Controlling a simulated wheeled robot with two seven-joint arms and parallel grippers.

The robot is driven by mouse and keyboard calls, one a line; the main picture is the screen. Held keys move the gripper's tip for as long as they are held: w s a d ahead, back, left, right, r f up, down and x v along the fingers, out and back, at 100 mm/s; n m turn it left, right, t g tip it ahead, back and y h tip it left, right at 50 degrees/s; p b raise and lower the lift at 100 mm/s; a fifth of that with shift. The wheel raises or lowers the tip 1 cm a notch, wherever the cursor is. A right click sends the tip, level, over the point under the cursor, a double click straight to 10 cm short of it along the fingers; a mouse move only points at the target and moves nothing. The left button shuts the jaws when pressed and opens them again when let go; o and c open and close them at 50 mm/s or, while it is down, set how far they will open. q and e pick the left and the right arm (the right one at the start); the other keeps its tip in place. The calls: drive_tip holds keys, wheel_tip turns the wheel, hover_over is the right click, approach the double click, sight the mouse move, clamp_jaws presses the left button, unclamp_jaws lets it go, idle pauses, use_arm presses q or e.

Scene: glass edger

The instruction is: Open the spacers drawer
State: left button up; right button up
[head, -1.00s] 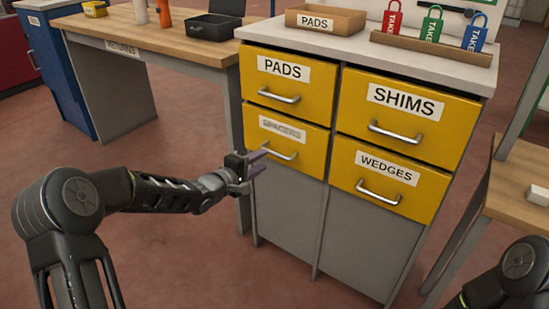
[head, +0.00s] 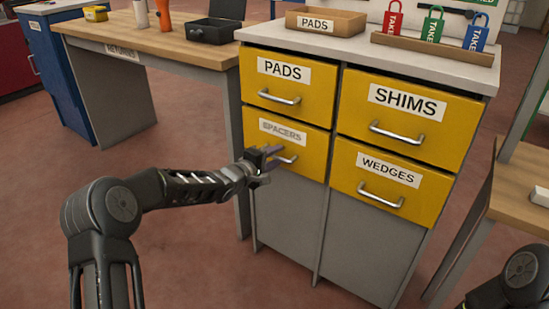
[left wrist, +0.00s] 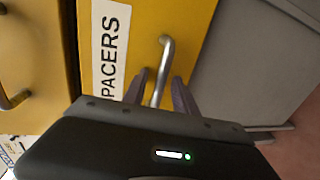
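The spacers drawer (head: 314,143) is the yellow lower-left drawer of the cabinet, and it is closed. Its label reads SPACERS, seen clearly in the left wrist view (left wrist: 113,50). Its silver bar handle (left wrist: 164,65) passes between the two fingers of my left gripper (left wrist: 160,88). The fingers stand apart, one on each side of the handle, with space visible around the bar. In the head view my left gripper (head: 274,160) is at the handle and covers part of it. My right gripper is out of view; only part of my right arm shows at the lower right.
The pads drawer (head: 315,85) is directly above, with the shims drawer (head: 440,115) and wedges drawer (head: 418,183) to the right. All are closed. A wooden desk (head: 160,40) stands to the left. The floor in front of the cabinet is clear.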

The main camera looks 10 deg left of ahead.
use_arm(q)
drive_tip(key=shift+c, duration=0.2)
clamp_jaws()
idle(1.1)
